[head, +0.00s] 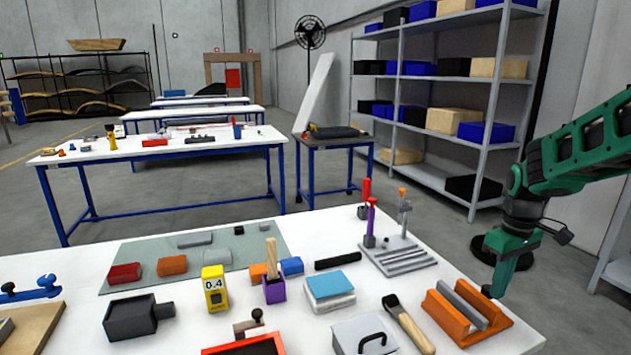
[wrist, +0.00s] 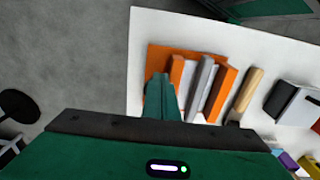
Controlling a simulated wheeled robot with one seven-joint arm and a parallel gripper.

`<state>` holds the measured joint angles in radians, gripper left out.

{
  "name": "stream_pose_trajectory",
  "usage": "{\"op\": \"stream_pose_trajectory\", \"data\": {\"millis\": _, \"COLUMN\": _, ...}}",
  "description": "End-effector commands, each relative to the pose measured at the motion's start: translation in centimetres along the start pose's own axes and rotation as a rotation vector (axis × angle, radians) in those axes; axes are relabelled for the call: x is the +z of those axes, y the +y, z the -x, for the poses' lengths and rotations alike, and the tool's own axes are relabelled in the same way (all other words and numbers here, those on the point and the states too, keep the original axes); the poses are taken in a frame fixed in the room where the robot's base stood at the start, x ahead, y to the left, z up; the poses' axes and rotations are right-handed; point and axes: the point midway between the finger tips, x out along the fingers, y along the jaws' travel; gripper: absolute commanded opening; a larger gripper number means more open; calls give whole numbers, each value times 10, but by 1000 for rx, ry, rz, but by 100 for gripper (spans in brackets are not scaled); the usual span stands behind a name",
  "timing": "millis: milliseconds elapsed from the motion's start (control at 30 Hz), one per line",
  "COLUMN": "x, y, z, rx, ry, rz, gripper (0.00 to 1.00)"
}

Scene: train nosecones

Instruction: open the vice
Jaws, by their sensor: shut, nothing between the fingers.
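The orange vice-like block (head: 436,310) stands at the right front of the white table, with two upright orange walls. A long grey bar (head: 462,306) lies between the walls; whether it is a jaw or a separate piece I cannot tell. In the wrist view the orange walls (wrist: 224,88) and the grey bar (wrist: 200,88) stand side by side. My gripper (head: 491,291) is shut and empty, pointing down at the far right end of the orange block. In the wrist view its fingers (wrist: 160,88) overlap the left orange wall; contact is unclear.
A wooden-handled brush or tool (head: 411,326) lies just left of the orange block. A white box with a black handle (head: 365,335) and a grey slotted stand with upright tools (head: 400,256) are close by. Grey floor lies beyond the table's right edge.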

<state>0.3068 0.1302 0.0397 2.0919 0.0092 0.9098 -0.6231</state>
Motion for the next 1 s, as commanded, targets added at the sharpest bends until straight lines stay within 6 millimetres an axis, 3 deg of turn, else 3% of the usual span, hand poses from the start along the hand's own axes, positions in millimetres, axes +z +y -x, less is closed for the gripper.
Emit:
{"op": "stream_pose_trajectory", "data": {"millis": 33, "x": 4, "y": -3, "z": -9, "rx": -13, "ry": -19, "rz": 0, "gripper": 0}}
{"op": "stream_pose_trajectory", "data": {"millis": 267, "x": 1, "y": -1, "z": -10, "rx": -14, "ry": -20, "rz": 0, "gripper": 0}}
{"op": "stream_pose_trajectory", "data": {"millis": 1000, "x": 8, "y": 10, "z": 8, "rx": 4, "ry": 18, "rz": 8, "gripper": 0}}
